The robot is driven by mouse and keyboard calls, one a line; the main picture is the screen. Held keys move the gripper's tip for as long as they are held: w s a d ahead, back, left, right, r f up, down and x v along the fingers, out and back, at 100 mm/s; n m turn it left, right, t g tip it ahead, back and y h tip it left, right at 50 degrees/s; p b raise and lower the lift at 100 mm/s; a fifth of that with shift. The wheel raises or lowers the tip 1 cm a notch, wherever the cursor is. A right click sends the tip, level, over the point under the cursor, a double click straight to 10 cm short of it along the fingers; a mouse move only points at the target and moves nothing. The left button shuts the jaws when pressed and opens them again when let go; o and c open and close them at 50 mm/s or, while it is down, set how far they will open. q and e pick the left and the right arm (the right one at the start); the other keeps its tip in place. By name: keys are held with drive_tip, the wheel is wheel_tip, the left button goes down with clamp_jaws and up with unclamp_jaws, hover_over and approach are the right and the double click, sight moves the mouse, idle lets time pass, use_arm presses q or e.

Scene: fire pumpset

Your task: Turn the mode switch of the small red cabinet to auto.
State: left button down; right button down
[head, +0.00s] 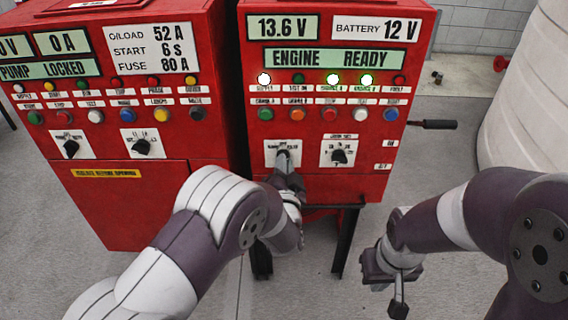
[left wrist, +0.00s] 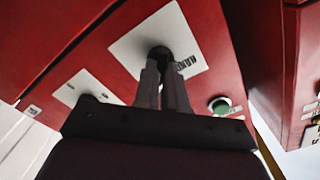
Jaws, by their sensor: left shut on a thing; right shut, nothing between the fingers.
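The small red cabinet (head: 336,185) stands right of centre in the head view. Its left switch plate (head: 270,155) carries the knob that my left gripper (head: 284,158) is shut on. In the left wrist view the fingers of my left gripper (left wrist: 162,75) close around the dark knob (left wrist: 159,52) on a white plate (left wrist: 190,30), with the word HAND readable beside it. The knob's pointer is mostly hidden by the fingers, so its setting cannot be told. My right gripper (head: 397,296) is shut and empty, low in front of the cabinet's right side.
A second switch (head: 339,156) sits just right of the held one. Lit lamps and coloured buttons (head: 330,115) run above. A larger red cabinet (head: 120,215) stands close on the left. A black handle (head: 438,124) sticks out right, near a pale tank (head: 525,100).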

use_arm(q)
drive_tip(key=shift+m, duration=0.3)
drive_tip(key=c, duration=1.2)
unclamp_jaws()
drive_tip(key=s+b, duration=0.1)
drive_tip(key=s, duration=1.1)
drive_tip(key=shift+s, duration=0.35)
